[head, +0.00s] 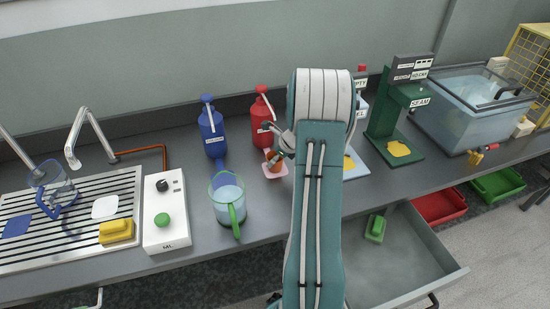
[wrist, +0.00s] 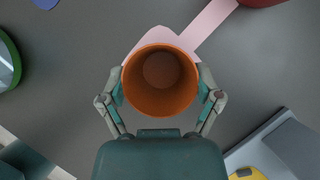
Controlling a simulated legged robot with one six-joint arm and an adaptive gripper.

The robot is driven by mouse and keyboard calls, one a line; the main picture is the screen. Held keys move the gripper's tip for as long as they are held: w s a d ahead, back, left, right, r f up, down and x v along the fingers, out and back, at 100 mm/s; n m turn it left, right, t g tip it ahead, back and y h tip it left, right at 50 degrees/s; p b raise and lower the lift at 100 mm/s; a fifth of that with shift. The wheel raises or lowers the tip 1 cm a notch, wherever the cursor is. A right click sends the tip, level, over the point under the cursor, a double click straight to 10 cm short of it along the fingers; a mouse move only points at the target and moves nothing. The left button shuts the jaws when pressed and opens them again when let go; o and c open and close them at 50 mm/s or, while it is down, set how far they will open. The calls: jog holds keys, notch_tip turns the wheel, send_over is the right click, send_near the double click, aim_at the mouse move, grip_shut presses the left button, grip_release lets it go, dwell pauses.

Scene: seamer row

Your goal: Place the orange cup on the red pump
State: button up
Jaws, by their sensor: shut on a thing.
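The orange cup (head: 275,156) is between the fingers of my gripper (head: 279,147), which is shut on it. In the wrist view I look down into the open, empty-looking cup (wrist: 160,82), with a finger of my gripper (wrist: 162,76) on each side. The red pump (head: 261,117) is a red bottle with a pale spout, standing just behind the cup. A pink pad (head: 275,172) with a strip toward the pump lies under the cup; it also shows in the wrist view (wrist: 207,26). I cannot tell whether the cup touches the pad.
A blue pump (head: 211,130) stands left of the red one. A clear jug with a green handle (head: 238,218) is at front left. A green seamer (head: 386,115) and a water tank (head: 465,115) are at right. An open drawer (head: 440,262) juts out below the counter.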

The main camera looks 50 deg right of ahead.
jog(key=o, duration=0.7)
jog(key=shift+r, duration=0.1)
